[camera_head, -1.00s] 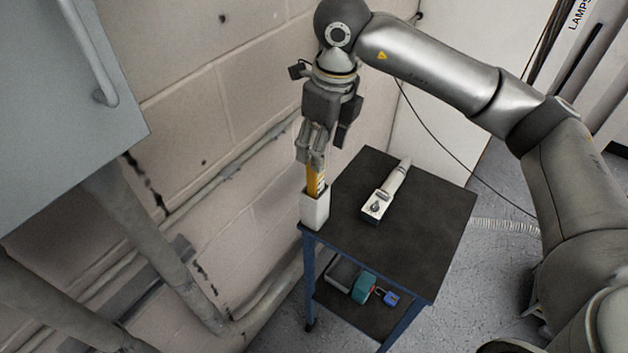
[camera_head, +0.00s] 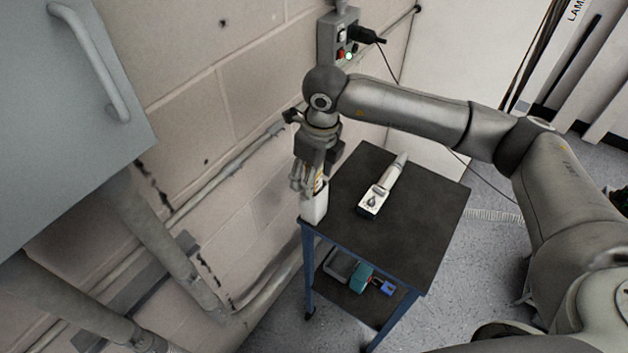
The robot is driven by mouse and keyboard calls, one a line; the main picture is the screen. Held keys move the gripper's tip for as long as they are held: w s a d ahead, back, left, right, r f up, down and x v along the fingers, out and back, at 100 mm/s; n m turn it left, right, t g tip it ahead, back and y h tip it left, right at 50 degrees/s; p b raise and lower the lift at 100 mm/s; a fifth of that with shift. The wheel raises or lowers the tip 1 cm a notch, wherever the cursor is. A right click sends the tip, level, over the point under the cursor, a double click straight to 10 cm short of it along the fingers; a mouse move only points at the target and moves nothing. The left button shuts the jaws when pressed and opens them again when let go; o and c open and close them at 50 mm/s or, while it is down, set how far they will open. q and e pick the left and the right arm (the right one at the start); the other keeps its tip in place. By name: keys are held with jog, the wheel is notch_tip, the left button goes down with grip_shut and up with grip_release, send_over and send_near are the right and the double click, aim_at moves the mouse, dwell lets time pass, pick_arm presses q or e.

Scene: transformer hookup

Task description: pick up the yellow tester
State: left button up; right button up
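The yellow tester (camera_head: 319,183) stands upright in a white holder (camera_head: 314,209) at the near left corner of a dark-topped table. Only a small strip of it shows; my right gripper hides most of it. My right gripper (camera_head: 308,186) points down, with its fingers at the tester's upper part, just above the holder's rim. I cannot tell whether the fingers are closed on it or only around it. My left gripper is not in view.
A white handheld device (camera_head: 383,187) lies on the table (camera_head: 420,220). The lower shelf holds a grey tray (camera_head: 341,266), a teal item (camera_head: 360,278) and a blue padlock-like item (camera_head: 383,287). A block wall with pipes and a grey cabinet (camera_head: 70,120) are at left; a socket box (camera_head: 338,36) is behind.

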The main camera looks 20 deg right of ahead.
jog(key=c, duration=1)
jog(key=shift+r, duration=0.15)
jog(key=shift+c, duration=0.2)
